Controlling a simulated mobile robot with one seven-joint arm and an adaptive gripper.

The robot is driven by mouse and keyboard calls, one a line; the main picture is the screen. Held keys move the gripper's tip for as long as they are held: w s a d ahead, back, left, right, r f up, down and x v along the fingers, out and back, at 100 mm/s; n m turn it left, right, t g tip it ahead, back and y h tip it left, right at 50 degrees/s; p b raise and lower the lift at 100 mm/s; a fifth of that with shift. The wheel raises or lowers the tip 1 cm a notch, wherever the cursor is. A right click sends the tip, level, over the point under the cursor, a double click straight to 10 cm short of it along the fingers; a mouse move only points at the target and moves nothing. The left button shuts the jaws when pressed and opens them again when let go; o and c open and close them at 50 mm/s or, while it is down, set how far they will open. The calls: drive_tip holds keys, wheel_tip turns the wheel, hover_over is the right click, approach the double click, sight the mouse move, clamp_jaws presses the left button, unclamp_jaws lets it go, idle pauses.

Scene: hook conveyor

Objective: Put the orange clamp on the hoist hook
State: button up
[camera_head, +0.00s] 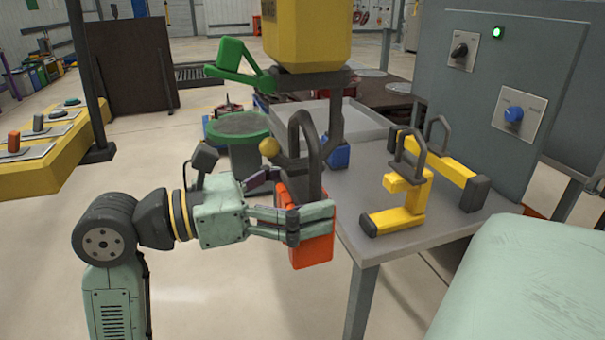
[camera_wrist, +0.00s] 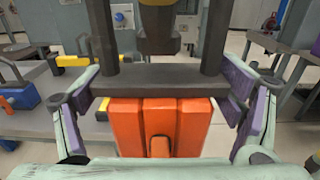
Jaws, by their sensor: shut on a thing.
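The orange clamp (camera_head: 313,247) is upright in my gripper (camera_head: 305,218), with its dark loop handle (camera_head: 293,130) standing above. In the wrist view the orange clamp (camera_wrist: 160,128) sits between the purple-padded fingers of my gripper (camera_wrist: 160,112). The hoist is a yellow block (camera_head: 305,35) with a dark hook (camera_head: 336,115) below it, curving left to a yellow ball tip (camera_head: 269,147). In the head view the loop overlaps the hook; I cannot tell whether the hook passes through it. In the wrist view a dark part shows between the loop's posts.
A grey table (camera_head: 360,215) right of my gripper holds a yellow clamp (camera_head: 405,200), another yellow piece (camera_head: 450,170) and a blue object (camera_head: 337,156). A grey control cabinet (camera_head: 490,90) stands behind it. A green clamp (camera_head: 238,60) hangs or stands at the back left.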

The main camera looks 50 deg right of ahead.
drive_tip(key=shift+f+b, duration=2.45)
drive_tip(key=shift+b, duration=0.15)
drive_tip(key=o, duration=1.8)
drive_tip(key=shift+f, duration=0.1)
drive_tip(key=shift+a, duration=0.1)
drive_tip(key=v, duration=1.2)
